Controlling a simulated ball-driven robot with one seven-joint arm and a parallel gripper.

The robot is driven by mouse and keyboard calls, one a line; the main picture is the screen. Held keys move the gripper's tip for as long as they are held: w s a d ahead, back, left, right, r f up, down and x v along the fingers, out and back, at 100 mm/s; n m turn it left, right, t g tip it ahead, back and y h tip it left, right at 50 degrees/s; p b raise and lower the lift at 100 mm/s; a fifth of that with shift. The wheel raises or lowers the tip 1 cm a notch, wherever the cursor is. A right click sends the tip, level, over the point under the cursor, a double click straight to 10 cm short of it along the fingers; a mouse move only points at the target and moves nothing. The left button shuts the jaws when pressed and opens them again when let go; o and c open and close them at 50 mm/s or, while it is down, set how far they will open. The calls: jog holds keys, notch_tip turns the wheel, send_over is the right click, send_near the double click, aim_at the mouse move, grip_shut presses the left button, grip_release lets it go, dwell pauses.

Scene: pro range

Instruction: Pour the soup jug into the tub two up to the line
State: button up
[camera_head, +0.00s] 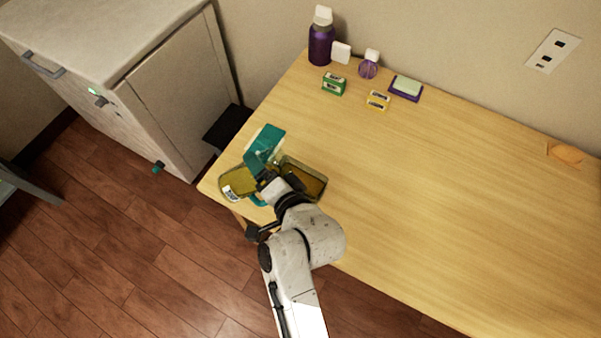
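A teal piece, which looks like the soup jug (264,146), is at the table's left end, just beyond my gripper (268,181). My wrist hides its lower part, so I cannot tell if it is tilted or lifted. A yellowish see-through tub with a white label (238,183) is left of my gripper; the label is too small to read. A second see-through tub (316,185) with yellow-brown contents is to the right, partly behind my wrist. I cannot tell which is tub two, and no fill line is clear. My fingertips are hidden around the teal piece.
A purple bottle (320,45), a small purple flask (368,68), a green box (334,85), a yellow box (377,100) and a purple tray (420,92) stand at the back. An orange-brown item (567,154) lies far right. The middle of the table (430,190) is clear.

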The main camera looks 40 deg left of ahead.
jog(key=shift+w+f+m+y+b, duration=0.2)
jog(key=shift+m+y+b, duration=0.15)
jog(key=shift+b, duration=0.6)
dwell(1.0)
jog(key=shift+w+d+r+m+g, duration=0.25)
jog(key=shift+r+m+g, duration=0.1)
jog(key=shift+r, duration=0.25)
dwell(0.9)
jog(key=shift+s+a+f, duration=0.2)
jog(key=shift+s+f, duration=0.15)
jog(key=shift+f, duration=0.25)
jog(key=shift+r+n+p, duration=0.5)
jog(key=shift+p, duration=0.3)
jog(key=shift+a+r+p, duration=0.1)
jog(key=shift+r+p, duration=0.05)
jog(key=shift+p, duration=0.45)
jog(key=shift+s+f+n+t+h, duration=0.15)
jog(key=shift+f+n+t+h, duration=0.45)
jog(key=shift+n+t, duration=0.1)
jog(key=shift+p, duration=0.3)
